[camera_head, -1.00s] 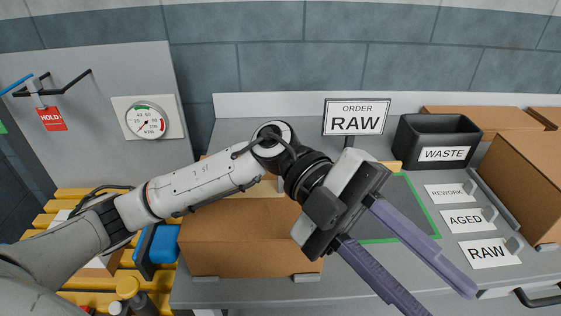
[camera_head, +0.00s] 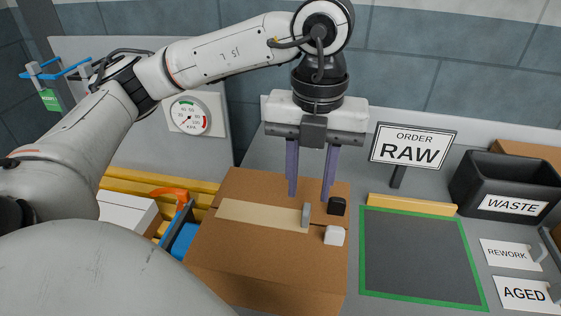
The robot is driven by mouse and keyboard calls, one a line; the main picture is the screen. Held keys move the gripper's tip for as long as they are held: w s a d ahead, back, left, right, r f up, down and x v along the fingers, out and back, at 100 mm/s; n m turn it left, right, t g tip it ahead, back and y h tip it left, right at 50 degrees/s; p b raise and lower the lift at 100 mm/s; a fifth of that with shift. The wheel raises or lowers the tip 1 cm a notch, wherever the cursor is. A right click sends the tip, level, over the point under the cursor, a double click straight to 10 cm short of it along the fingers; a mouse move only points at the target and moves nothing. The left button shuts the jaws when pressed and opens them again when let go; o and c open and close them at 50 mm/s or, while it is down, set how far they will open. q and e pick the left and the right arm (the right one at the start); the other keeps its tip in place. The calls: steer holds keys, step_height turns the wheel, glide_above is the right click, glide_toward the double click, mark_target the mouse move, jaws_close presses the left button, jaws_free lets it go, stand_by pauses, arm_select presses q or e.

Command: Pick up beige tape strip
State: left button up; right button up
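A beige tape strip (camera_head: 255,214) lies flat along the top of a brown cardboard box (camera_head: 240,255). A small upright grey tab (camera_head: 305,215) stands at its right end. My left gripper (camera_head: 310,197) points down over the right part of the box, with its two purple fingers apart and nothing between them. The fingertips appear close to the grey tab; whether they touch anything cannot be told. My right gripper is not in view.
Behind stand the ORDER RAW sign (camera_head: 411,147) and the black WASTE bin (camera_head: 507,180). A gauge (camera_head: 190,116) hangs at left.

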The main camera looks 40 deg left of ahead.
mark_target(307, 205)
arm_select(q)
steer(key=shift+s+d+f+p, duration=0.1)
steer(key=shift+f+p, duration=0.05)
steer(key=shift+f, duration=1.2)
steer(key=shift+s+f+p, duration=0.1)
steer(key=shift+f+p, duration=0.05)
steer(key=shift+f, duration=1.2)
jaws_close()
